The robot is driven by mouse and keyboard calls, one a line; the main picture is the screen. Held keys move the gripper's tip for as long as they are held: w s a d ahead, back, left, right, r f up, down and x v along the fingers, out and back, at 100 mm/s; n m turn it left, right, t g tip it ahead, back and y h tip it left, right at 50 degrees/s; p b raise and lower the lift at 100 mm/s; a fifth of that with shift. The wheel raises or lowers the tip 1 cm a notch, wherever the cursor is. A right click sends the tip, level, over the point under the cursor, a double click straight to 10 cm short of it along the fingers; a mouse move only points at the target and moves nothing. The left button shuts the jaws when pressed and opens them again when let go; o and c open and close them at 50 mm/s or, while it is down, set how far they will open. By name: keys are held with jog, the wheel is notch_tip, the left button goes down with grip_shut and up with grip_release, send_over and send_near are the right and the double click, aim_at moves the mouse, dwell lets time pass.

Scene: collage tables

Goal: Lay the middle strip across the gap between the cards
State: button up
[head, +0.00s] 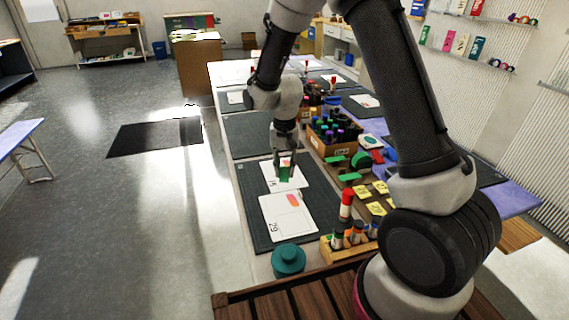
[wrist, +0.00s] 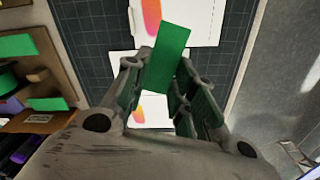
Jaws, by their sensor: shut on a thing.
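My gripper (head: 285,167) is shut on a green strip (wrist: 168,56), which sticks out beyond the fingertips. In the head view the strip (head: 286,172) is over the far white card (head: 272,171). The near white card (head: 288,217), marked 29 with an orange-pink patch, lies in front of it on the dark mat (head: 256,222). In the wrist view one card (wrist: 205,22) shows above the strip and the other (wrist: 153,114) shows behind my fingers. The strip and fingers cover much of the gap between the cards. I cannot tell whether the strip touches anything.
Two more green strips (head: 334,158) (head: 350,177) lie right of the mat, near a green tape roll (head: 361,161) and yellow notes (head: 380,188). A wooden rack of bottles (head: 345,245) and a teal round pot (head: 289,260) stand at the near end. A crate of bottles (head: 333,148) stands beyond.

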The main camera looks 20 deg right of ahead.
aim_at(282, 189)
jog(key=shift+w+a+n, duration=0.15)
jog(key=shift+a+n, duration=0.2)
jog(key=shift+n, duration=0.85)
jog(key=shift+f+n, duration=0.2)
jog(key=shift+n, duration=0.5)
jog(key=shift+f, duration=3.05)
jog(key=o, duration=0.7)
jog(key=shift+o, duration=0.2)
notch_tip(282, 189, up, 12)
jog(key=shift+r, duration=0.1)
